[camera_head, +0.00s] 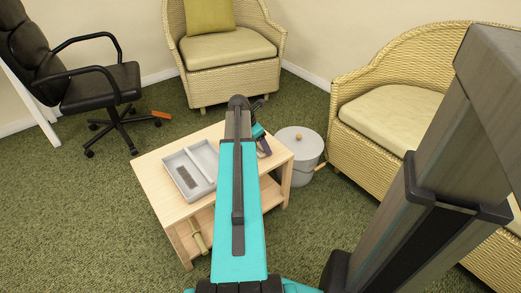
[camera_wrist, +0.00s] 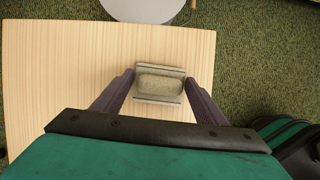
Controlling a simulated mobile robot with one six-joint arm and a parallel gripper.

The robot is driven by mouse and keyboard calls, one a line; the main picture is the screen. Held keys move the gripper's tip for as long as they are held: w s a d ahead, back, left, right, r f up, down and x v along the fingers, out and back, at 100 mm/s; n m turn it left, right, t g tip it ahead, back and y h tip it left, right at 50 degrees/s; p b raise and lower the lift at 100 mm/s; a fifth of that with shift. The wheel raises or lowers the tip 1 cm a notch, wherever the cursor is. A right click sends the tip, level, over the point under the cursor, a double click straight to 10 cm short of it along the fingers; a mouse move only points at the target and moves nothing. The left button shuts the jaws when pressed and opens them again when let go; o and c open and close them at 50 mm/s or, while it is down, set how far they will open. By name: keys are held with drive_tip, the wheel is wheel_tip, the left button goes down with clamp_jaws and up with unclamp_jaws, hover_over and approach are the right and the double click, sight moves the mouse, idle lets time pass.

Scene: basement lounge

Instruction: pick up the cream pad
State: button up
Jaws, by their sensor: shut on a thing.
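The cream pad (camera_wrist: 160,83) shows in the wrist view as a small beige block with paler edges above and below. My gripper (camera_wrist: 160,79) has one dark finger at each side of it and is shut on it. The pad is over the light wooden table (camera_wrist: 50,75), near its far edge; I cannot tell whether it touches the top. In the head view my gripper (camera_head: 262,143) is over the right part of the table (camera_head: 155,180), partly behind my arm. The pad cannot be made out there.
A grey two-part tray (camera_head: 209,160) with a dark flat block (camera_head: 186,177) is on the table's left. A grey lidded bin (camera_head: 299,158) stands close to the right. Wicker armchairs (camera_head: 230,85) and a black office chair (camera_head: 100,85) surround it. Green carpet is open at left.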

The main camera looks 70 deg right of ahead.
drive_tip(key=shift+r, duration=0.15)
wheel_tip(320, 180, up, 10)
drive_tip(key=p, duration=0.3)
idle(0.4)
idle(0.4)
drive_tip(key=o, duration=0.3)
drive_tip(key=shift+c, duration=1)
